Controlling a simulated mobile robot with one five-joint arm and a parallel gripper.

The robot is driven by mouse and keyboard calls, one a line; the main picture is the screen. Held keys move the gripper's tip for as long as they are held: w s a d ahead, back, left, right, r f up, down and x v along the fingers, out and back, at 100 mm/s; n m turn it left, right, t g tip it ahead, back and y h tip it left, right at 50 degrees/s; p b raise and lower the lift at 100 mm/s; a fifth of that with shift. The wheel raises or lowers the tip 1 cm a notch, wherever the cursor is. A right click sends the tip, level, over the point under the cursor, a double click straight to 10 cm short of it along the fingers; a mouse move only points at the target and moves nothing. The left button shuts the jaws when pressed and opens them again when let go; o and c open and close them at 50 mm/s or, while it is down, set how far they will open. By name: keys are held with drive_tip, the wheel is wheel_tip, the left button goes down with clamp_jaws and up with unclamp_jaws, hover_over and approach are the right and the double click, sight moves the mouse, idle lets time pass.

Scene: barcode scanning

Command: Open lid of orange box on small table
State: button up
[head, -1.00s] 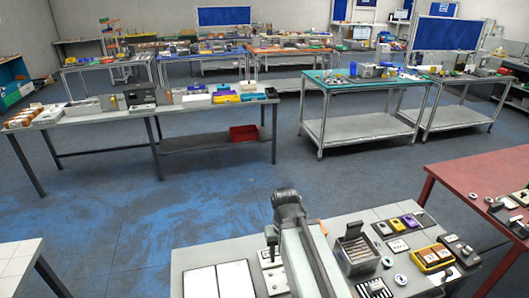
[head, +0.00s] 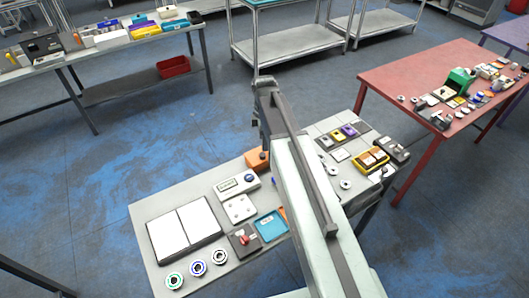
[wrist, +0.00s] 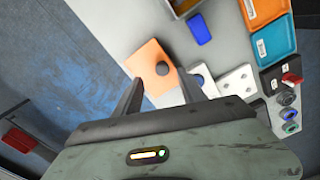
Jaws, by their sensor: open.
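The orange box (head: 256,160) sits on the far edge of the small grey table (head: 150,222) in the head view, partly hidden by my arm. In the wrist view its orange top (wrist: 148,62) lies just beyond my fingers, with a dark round knob (wrist: 162,68) near its right side. My gripper (wrist: 160,80) is open. Its two dark fingers stand to either side below the knob in the picture, with nothing held between them. I cannot tell whether the fingers touch the box.
A white device with a blue button (head: 238,185), a white plate (head: 239,209) and a blue tray (head: 270,226) are near the box. A small blue object (wrist: 200,28) lies beside it. A red table (head: 425,75) stands to the right. Floor is clear left of the small table.

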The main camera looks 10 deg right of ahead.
sight(262, 154)
drive_tip(key=f+b, duration=0.4)
drive_tip(key=f, duration=0.1)
drive_tip(key=f+b, duration=0.2)
drive_tip(key=shift+a+f+b, duration=0.2)
drive_tip(key=shift+a+b, duration=0.15)
drive_tip(key=shift+r, duration=0.1)
clamp_jaws()
idle(0.8)
